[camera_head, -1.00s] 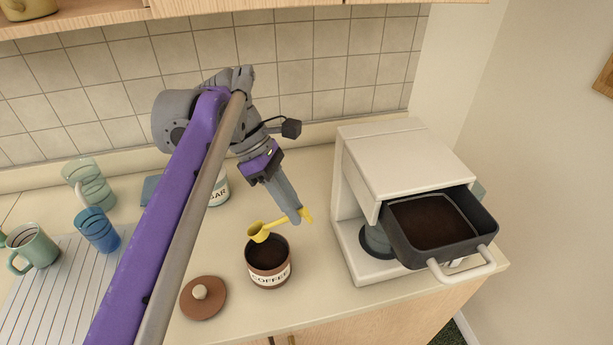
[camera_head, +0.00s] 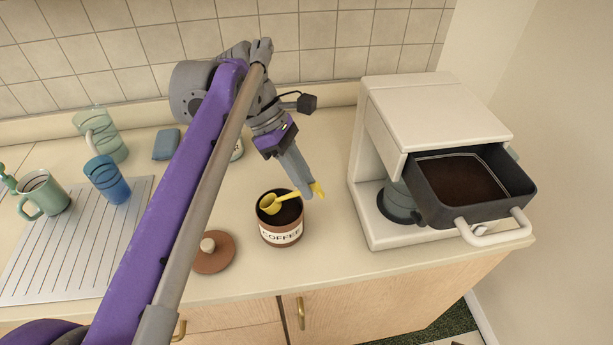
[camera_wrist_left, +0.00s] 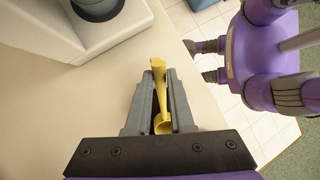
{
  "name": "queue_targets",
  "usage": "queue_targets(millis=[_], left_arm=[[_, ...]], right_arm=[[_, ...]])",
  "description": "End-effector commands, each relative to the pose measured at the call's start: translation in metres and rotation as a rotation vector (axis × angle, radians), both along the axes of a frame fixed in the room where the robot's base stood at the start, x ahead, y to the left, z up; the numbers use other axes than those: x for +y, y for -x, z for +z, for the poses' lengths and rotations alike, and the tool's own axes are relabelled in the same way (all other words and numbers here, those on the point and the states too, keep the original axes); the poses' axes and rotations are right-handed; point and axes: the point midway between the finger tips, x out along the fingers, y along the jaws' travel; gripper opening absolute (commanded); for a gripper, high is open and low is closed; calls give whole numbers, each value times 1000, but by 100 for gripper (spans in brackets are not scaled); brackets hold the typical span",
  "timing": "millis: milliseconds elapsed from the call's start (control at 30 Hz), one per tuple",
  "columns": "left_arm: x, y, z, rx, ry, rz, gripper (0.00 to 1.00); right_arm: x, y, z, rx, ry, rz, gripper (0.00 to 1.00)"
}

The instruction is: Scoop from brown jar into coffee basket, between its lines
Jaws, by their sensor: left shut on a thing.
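My left gripper (camera_head: 308,190) is shut on the handle of a yellow scoop (camera_head: 271,205). The scoop's bowl is at the mouth of the brown jar (camera_head: 281,238), which is labelled COFFEE and holds dark grounds. In the left wrist view the yellow scoop (camera_wrist_left: 159,85) lies between the two grey fingers (camera_wrist_left: 159,85). Whether the bowl touches the grounds I cannot tell. The coffee basket (camera_head: 430,205) is pulled out of the white coffee machine and holds dark grounds, with a pale line along its inner wall. My right gripper is not in view.
The jar's brown lid (camera_head: 213,256) lies left of the jar. The white coffee machine (camera_head: 440,110) stands to the right, with the basket's handle (camera_head: 495,228) jutting out.

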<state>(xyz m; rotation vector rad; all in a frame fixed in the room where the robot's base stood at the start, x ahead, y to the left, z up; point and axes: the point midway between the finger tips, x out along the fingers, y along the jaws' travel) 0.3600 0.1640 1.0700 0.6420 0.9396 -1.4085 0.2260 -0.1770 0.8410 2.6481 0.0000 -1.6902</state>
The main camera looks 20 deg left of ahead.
Motion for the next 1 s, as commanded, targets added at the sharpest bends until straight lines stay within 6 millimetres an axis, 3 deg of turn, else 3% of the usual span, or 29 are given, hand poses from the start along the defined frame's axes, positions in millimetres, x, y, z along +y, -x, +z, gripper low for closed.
queue_targets(millis=[467, 767, 1000], left_arm=[[2, 0, -44, 1, 0, 0, 0], [-4, -1, -13, 16, -77, -1, 0], [-18, -4, -2, 45, -207, -6, 0]], right_arm=[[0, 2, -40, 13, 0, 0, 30], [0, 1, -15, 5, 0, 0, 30], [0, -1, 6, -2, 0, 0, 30]])
